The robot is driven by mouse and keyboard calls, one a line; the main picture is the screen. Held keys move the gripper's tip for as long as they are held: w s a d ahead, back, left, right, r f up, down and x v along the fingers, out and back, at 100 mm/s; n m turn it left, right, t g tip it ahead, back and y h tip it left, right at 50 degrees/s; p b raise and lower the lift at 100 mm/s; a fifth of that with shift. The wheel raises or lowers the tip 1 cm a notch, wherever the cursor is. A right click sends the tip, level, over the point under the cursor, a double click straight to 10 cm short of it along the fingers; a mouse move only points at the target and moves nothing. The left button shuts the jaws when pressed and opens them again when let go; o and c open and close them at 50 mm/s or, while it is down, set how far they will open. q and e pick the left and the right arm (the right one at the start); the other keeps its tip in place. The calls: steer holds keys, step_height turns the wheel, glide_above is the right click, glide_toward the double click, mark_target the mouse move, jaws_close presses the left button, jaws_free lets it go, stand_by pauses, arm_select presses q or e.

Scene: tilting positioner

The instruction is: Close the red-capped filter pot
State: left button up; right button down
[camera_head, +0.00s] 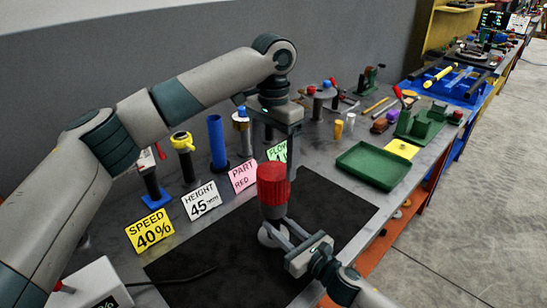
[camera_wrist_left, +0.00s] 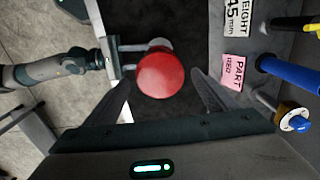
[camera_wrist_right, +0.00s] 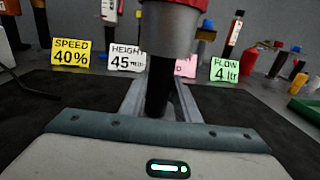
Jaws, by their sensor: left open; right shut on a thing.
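The filter pot has a grey body (camera_head: 273,211) under a red cap (camera_head: 272,182) and stands upright over the dark mat. In the right wrist view, its grey cup (camera_wrist_right: 168,35) sits above a black stem (camera_wrist_right: 159,88), between my right fingers. My right gripper (camera_head: 280,228) is shut on the pot low down. My left gripper (camera_head: 283,142) is open above the cap, pointing down. In the left wrist view, the round cap top (camera_wrist_left: 160,75) lies between the open fingers, apparently untouched. How tightly the cap sits cannot be seen.
Signs stand behind the mat (camera_head: 335,205): yellow speed (camera_head: 149,231), white height (camera_head: 201,201), pink part (camera_head: 242,176), green flow (camera_head: 277,152). Upright tools, including a blue cylinder (camera_head: 217,142), stand behind them. A green tray (camera_head: 372,165) is at right. The mat's right side is clear.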

arm_select(q)
steer(key=shift+f, duration=0.1)
stand_by(0.3)
steer(key=shift+f, duration=3.95)
steer(key=c, duration=1.1)
steer(key=o, duration=1.3)
steer(key=shift+r, duration=0.15)
step_height(320, 180, up, 12)
steer(key=shift+f, duration=0.1)
